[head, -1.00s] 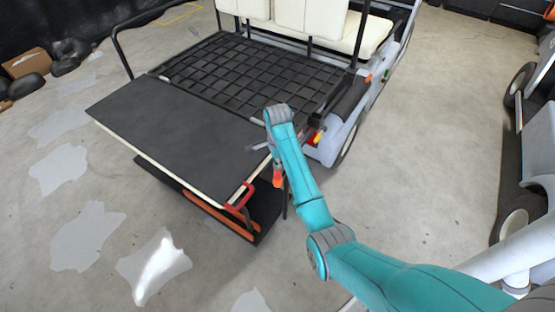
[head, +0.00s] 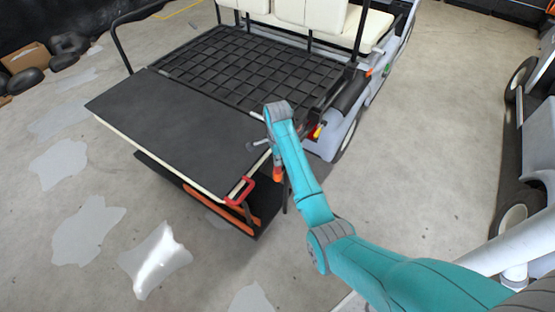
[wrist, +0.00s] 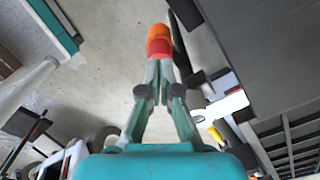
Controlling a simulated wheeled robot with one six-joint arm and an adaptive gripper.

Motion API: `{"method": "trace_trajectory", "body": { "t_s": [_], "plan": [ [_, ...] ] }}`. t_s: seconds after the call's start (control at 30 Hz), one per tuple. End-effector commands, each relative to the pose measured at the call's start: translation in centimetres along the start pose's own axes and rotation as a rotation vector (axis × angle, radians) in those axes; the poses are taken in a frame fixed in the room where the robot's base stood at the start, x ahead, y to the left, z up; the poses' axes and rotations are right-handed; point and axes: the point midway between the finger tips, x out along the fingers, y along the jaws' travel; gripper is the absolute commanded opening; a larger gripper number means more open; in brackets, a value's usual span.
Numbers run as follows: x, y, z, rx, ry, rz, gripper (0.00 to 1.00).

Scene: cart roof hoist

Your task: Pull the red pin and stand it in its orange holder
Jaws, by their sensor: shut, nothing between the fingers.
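My gripper (wrist: 160,68) points away from the camera in the wrist view, its fingers closed together at the tips. Right at the tips is a short red piece (wrist: 158,47) with an orange piece (wrist: 158,31) beyond it. These look like the red pin and its orange holder, but the fingers hide part of them. I cannot tell whether the tips touch the red piece or how deep it sits. In the head view the orange-red piece (head: 278,174) shows just below my wrist, beside the right corner of the cart's dark rear panel.
The dark rear panel (head: 175,120) of the cart lies flat left of my arm. A black grid deck (head: 240,65) and pale seats (head: 325,22) are behind. Open concrete floor (head: 430,130) lies to the right.

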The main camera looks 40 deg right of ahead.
Motion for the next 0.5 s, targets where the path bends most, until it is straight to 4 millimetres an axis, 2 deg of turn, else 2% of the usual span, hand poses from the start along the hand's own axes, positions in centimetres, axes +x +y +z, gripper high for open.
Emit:
{"method": "trace_trajectory", "body": {
  "t_s": [0.23, 0.5],
  "plan": [
    [-0.1, 0.1, 0.0, 0.0, 0.0, 0.003, 0.0],
    [-2.3, 0.1, 0.0, 0.0, 0.0, 0.002, 0.0]
  ]
}}
